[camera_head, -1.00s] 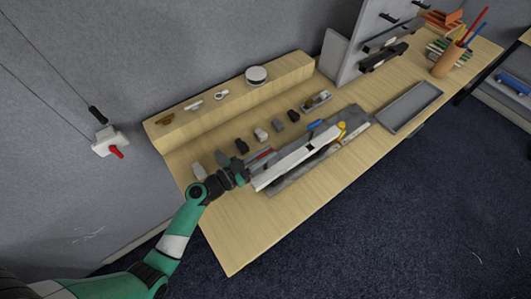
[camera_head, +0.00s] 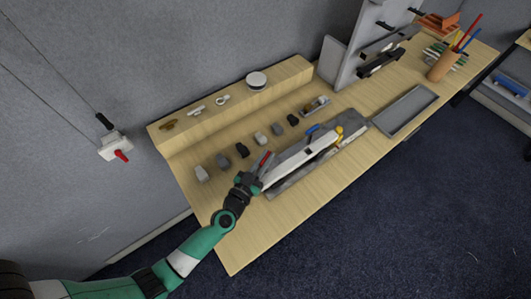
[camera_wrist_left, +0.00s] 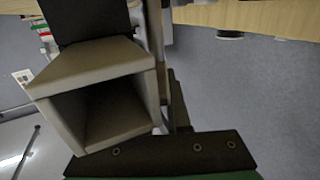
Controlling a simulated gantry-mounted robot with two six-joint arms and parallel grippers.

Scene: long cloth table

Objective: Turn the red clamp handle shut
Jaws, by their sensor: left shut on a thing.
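The red clamp handle (camera_head: 265,158) shows as a short red bar near the left end of the clamp fixture (camera_head: 285,190) on the table. A long white bar (camera_head: 300,150) lies along the fixture, with a blue handle (camera_head: 313,129) and a yellow part (camera_head: 339,131) toward its far end. My left gripper (camera_head: 254,183) is at the bar's near left end, just below the red handle. In the left wrist view a pale hollow square bar end (camera_wrist_left: 95,100) sits at the dark fingers, which appear shut on it. The red handle does not show there. My right gripper is out of view.
Several small dark and grey blocks (camera_head: 242,150) stand in a row behind the fixture. A raised wooden shelf (camera_head: 235,103) runs behind them. A grey tray (camera_head: 403,108) lies to the right. A wall box with a red lever (camera_head: 121,156) hangs at left. The front table strip is clear.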

